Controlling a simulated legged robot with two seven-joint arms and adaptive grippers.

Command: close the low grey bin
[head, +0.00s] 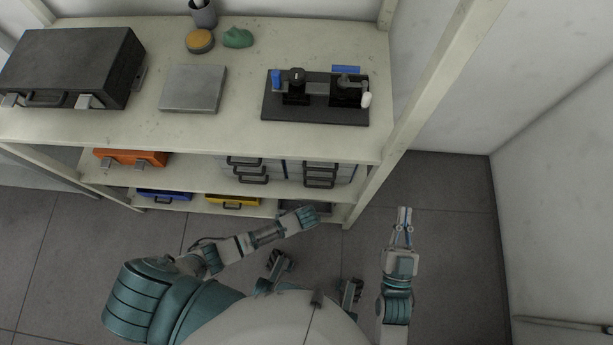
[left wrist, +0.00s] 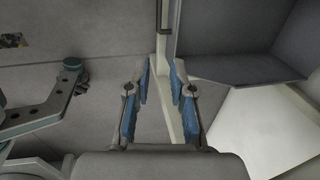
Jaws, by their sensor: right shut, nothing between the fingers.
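The low grey bin (head: 320,207) sits at the right end of the bottom shelf, partly hidden by my left gripper (head: 308,216). In the left wrist view a grey box-like interior, seemingly the bin (left wrist: 240,45), fills the upper right. My left gripper (left wrist: 161,80) shows there with its blue-padded fingers apart and nothing between them, to the left of the bin. I cannot tell whether it touches the bin. My right gripper (head: 404,212) is shut and empty, over the floor to the right of the shelf.
The shelf unit (head: 230,135) carries a black case (head: 75,60), a grey plate (head: 193,88) and a test fixture (head: 315,97) on top. Floor (head: 450,210) at right is free up to the wall.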

